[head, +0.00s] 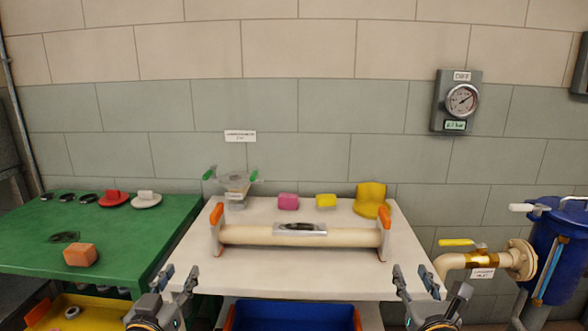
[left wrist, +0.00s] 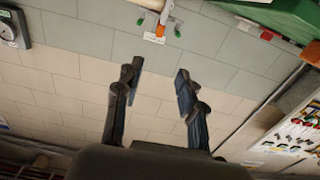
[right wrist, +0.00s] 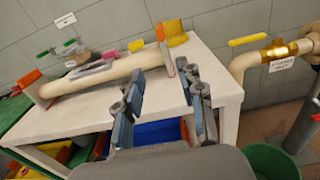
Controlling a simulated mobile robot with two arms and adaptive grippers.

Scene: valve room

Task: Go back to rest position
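My left gripper (head: 178,280) is at the front left edge of the white table (head: 270,270). Its fingers are apart and nothing is between them; in the left wrist view the open fingers (left wrist: 158,90) face the tiled wall. My right gripper (head: 421,283) is at the table's front right edge. Its fingers are apart and empty, also in the right wrist view (right wrist: 160,90). Both grippers are clear of the cream pipe (head: 270,236), which lies across the table between two grey end supports with orange tops.
Behind the pipe are a pink block (head: 288,201), a yellow block (head: 326,200) and a yellow curved piece (head: 371,199). A green table (head: 120,230) stands left. A yellow-handled valve (head: 461,242) and blue canister (head: 558,250) are right. A blue bin (head: 290,317) sits below.

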